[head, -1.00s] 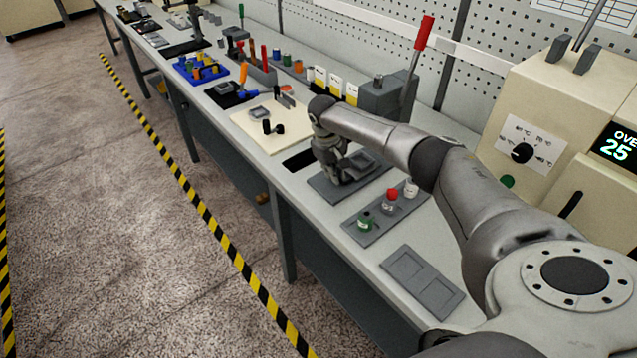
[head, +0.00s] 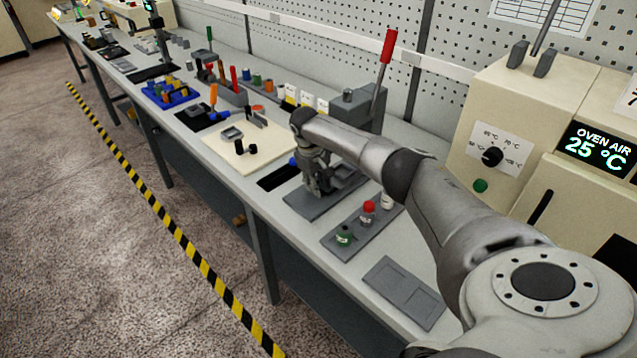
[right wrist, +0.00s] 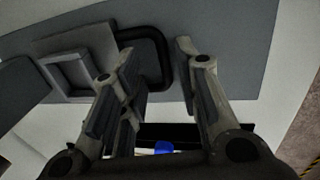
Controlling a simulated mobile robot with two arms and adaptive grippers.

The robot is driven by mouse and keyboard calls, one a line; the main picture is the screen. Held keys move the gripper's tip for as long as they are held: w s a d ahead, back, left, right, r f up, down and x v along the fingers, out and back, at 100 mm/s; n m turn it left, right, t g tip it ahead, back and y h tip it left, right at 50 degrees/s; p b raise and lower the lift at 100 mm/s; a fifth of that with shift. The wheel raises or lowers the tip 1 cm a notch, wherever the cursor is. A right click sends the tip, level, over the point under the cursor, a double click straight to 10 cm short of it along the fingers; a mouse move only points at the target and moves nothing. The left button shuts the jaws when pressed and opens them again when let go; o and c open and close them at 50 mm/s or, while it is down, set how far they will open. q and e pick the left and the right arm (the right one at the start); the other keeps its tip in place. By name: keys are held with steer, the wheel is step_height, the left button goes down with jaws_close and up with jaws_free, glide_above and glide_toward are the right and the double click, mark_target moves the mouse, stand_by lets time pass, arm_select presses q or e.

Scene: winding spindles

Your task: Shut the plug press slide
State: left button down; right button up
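The plug press (head: 362,112) is a grey block with a long red-tipped lever (head: 388,47), on a grey base plate (head: 308,207). In the right wrist view, its slide (right wrist: 70,74) shows as a grey block with a square pocket and a black loop handle (right wrist: 159,42). My right gripper (head: 318,190) is low over the base plate and hides much of the slide in the head view. In the wrist view the right gripper (right wrist: 157,55) is open, its fingers apart on either side of part of the handle. Contact cannot be told. My left gripper is out of view.
A cream board (head: 250,150) lies beyond a black recess (head: 279,178). An oven (head: 520,110) stands at right.

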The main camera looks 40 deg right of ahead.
step_height(320, 180, up, 12)
steer(key=a, duration=0.2)
steer(key=shift+a+f, duration=0.15)
steer(key=shift+s, duration=0.1)
stand_by(0.5)
